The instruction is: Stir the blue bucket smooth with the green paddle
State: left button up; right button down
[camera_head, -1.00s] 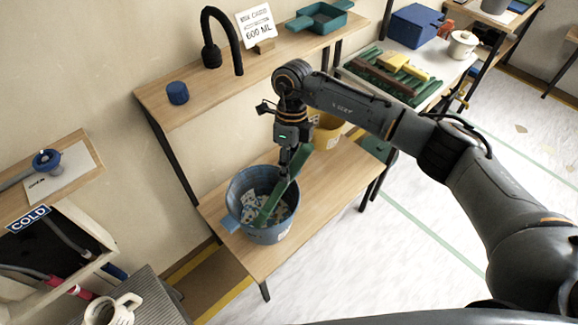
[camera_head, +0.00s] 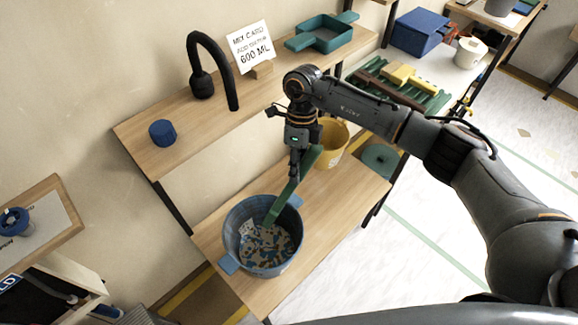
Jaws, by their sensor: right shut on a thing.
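The blue bucket (camera_head: 236,218) stands upright on the low wooden bench. Its inside shows patchy white, blue and tan contents (camera_head: 265,247). The green paddle (camera_head: 290,190) slants down from my right gripper (camera_head: 299,165) to the bucket, its lower end inside the rim at the back right. Whether its tip touches the contents I cannot tell. My right gripper is shut on the upper part of the paddle, above and behind the bucket. My left gripper is not in view.
A yellow bucket (camera_head: 331,145) stands behind my right gripper on the bench (camera_head: 335,205). The shelf (camera_head: 190,125) above holds a black tap (camera_head: 203,80), a blue cup (camera_head: 162,133), a 600 ML card (camera_head: 250,46) and a teal tray (camera_head: 325,32). The bench's right part is clear.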

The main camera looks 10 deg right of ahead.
jog(key=d+f, duration=0.3)
jog(key=d, duration=0.2)
jog(key=a+f+b, duration=0.4)
jog(key=f+b, duration=0.6)
jog(key=a+f+b, duration=0.4)
jog(key=f+b, duration=0.6)
jog(key=f, duration=0.1)
jog(key=shift+s+a+f+b, duration=0.2)
jog(key=shift+a+f+b, duration=0.05)
jog(key=shift+a+b, duration=0.15)
dwell(0.4)
